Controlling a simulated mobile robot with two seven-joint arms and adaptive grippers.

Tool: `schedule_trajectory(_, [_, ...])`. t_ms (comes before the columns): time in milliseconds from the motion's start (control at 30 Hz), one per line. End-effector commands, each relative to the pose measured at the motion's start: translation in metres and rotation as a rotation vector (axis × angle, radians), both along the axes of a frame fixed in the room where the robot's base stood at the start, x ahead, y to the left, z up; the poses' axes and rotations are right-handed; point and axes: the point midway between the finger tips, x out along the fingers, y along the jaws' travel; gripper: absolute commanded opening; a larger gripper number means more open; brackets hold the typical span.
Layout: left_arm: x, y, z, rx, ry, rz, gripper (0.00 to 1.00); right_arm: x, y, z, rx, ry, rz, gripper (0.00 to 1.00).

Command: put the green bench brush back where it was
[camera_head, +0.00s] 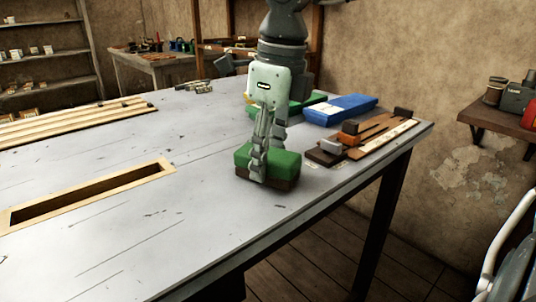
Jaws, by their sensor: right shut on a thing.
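The green bench brush (283,165) is a green block with a brown lower part, near the right edge of the grey workbench (130,235). My right gripper (260,178) comes down from above and is shut on the brush. The gripper fingers hide part of the brush's front side. The brush looks level and at or very close to the bench top; I cannot tell whether it touches. My left gripper does not show.
Behind the gripper lie a green flat thing (308,103) and a blue block (340,109). Brown wooden tools (362,138) lie at the bench's right corner. A wood-framed slot (90,190) and wooden strips (70,120) are at left. The bench's middle is clear.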

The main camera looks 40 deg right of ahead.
Motion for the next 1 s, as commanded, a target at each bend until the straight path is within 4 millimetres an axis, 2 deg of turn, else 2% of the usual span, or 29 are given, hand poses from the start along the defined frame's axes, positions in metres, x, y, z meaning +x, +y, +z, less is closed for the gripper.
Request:
schedule_trajectory(233, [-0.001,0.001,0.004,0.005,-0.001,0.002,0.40,0.000,0.000,-0.003,0.000,0.000,0.000,0.15])
schedule_trajectory(267, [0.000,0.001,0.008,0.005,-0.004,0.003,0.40,0.000,0.000,-0.003,0.000,0.000,0.000,0.46])
schedule_trajectory(400, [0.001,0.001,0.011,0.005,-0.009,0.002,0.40,0.000,0.000,-0.002,0.000,0.000,0.000,0.63])
schedule_trajectory(800, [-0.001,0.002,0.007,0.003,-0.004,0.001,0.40,0.000,0.000,0.002,0.000,0.000,0.000,0.63])
schedule_trajectory(867, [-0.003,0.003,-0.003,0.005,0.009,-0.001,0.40,0.000,0.000,0.009,0.000,-0.004,-0.001,0.63])
schedule_trajectory(1000, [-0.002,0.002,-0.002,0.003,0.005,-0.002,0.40,-0.003,-0.002,0.038,0.000,-0.006,-0.001,0.63])
